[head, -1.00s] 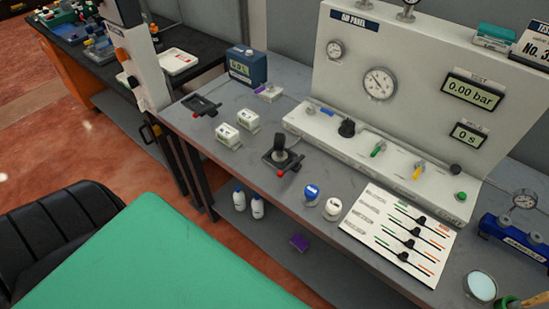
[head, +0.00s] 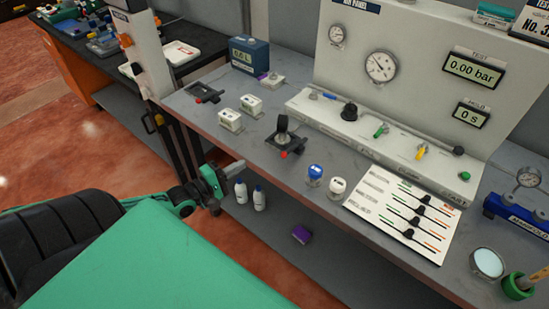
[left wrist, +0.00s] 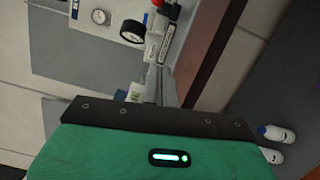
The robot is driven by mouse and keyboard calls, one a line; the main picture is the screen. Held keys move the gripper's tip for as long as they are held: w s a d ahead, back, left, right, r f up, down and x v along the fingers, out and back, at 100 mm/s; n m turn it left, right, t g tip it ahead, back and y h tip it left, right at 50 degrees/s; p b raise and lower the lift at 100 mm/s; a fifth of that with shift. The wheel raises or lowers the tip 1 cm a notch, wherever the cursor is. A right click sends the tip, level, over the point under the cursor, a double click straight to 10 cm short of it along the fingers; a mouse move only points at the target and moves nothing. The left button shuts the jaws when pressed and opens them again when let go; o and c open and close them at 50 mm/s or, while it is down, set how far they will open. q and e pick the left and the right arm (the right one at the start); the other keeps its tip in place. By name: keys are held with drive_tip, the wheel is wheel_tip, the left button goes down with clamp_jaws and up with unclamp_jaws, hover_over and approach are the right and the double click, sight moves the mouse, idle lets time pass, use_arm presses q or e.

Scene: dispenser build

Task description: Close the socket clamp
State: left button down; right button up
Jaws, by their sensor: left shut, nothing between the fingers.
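A black clamp fixture with a red-tipped lever (head: 283,140) stands on the grey bench, left of the blue-topped and white-topped knobs. It holds an upright dark part. A second flat black fixture with a red tip (head: 205,94) lies farther left on the bench. I cannot tell from the picture which one is the socket clamp. My left gripper (head: 238,176) is shut and empty, in front of the bench's front edge and apart from both fixtures. The left wrist view shows its green body and a dark bar. My right gripper is not in view.
Two white boxes (head: 230,119) stand between the fixtures. The gauge panel (head: 420,60) rises behind, with a slider sheet (head: 405,215) at the right. White bottles (head: 259,198) and a purple box (head: 301,234) are on the lower shelf.

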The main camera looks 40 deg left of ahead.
sight(275, 162)
use_arm(q)
drive_tip(key=shift+d+r, duration=0.25)
drive_tip(key=shift+r, duration=0.3)
drive_tip(key=shift+w, duration=0.1)
drive_tip(key=p+x, duration=0.2)
drive_tip(key=x, duration=0.8)
drive_tip(key=shift+d+r, duration=0.15)
drive_tip(key=shift+d+r+p, duration=0.15)
drive_tip(key=shift+d+p, duration=0.3)
drive_tip(key=shift+d, duration=0.1)
drive_tip(key=shift+d+r+p, duration=0.15)
drive_tip(key=shift+d+p, duration=0.3)
drive_tip(key=shift+d, duration=0.15)
drive_tip(key=shift+s+d+p, duration=0.2)
drive_tip(key=shift+d+p, duration=0.1)
drive_tip(key=shift+d, duration=0.45)
drive_tip(key=shift+s+d+n+y+p, duration=0.1)
drive_tip(key=shift+d+n+y+p, duration=0.2)
drive_tip(key=shift+n+p, duration=0.1)
